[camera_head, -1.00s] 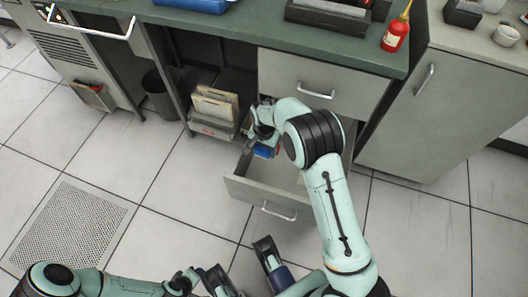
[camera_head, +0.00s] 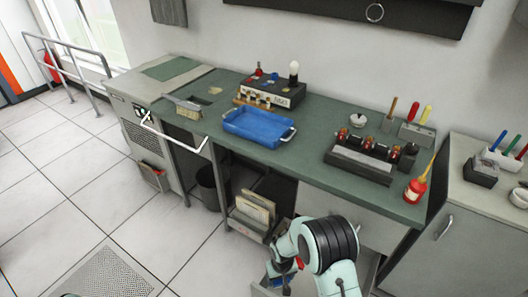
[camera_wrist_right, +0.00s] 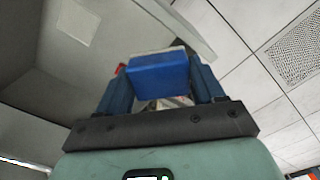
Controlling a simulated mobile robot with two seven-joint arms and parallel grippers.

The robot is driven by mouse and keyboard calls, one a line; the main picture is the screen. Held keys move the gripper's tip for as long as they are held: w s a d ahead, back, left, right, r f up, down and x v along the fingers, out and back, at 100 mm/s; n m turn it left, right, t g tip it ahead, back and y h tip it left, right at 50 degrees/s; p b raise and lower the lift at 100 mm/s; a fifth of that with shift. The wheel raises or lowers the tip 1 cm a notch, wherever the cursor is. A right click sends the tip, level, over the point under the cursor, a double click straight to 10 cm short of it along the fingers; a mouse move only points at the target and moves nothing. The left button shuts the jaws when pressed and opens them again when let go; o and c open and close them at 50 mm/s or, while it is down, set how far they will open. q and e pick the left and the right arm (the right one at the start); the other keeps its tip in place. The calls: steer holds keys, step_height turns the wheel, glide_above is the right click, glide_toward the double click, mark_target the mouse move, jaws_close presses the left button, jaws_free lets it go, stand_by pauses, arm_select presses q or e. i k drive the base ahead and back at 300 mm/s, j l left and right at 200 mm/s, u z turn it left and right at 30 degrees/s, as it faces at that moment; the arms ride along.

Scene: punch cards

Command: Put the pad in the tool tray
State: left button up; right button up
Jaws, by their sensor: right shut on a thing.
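The pad (camera_wrist_right: 158,76) is a blue block with a pale top edge, held between the two fingers of my right gripper (camera_wrist_right: 160,88) in the right wrist view. In the head view my right gripper (camera_head: 284,277) is low in front of the bench, over the pulled-out lower drawer, with a bit of blue at its fingers. The tool tray (camera_head: 232,127) is a blue, shallow tray with a handle at each end. It stands on the green bench top and looks empty, well above and behind my right gripper. My left gripper is out of the head view.
The bench (camera_head: 330,188) has a dark rack (camera_head: 358,165) and a red bottle (camera_head: 414,190) to the right of the tray. A dark device with a bulb (camera_head: 272,92) stands behind it. A crate of cards (camera_head: 252,212) sits below. My arm hides much of the drawer.

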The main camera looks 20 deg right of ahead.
mark_target(244, 124)
steer(key=i+j+z, duration=0.15)
steer(key=z, duration=0.25)
steer(key=i+j+z, duration=0.15)
steer(key=j+z, duration=0.2)
steer(key=i+j+z, duration=0.15)
steer(key=j, duration=0.25)
steer(key=i+j+z, duration=0.15)
steer(key=j, duration=0.3)
steer(key=i+j, duration=0.1)
steer(key=j, duration=0.35)
steer(key=i+j+z, duration=0.1)
steer(key=j, duration=0.35)
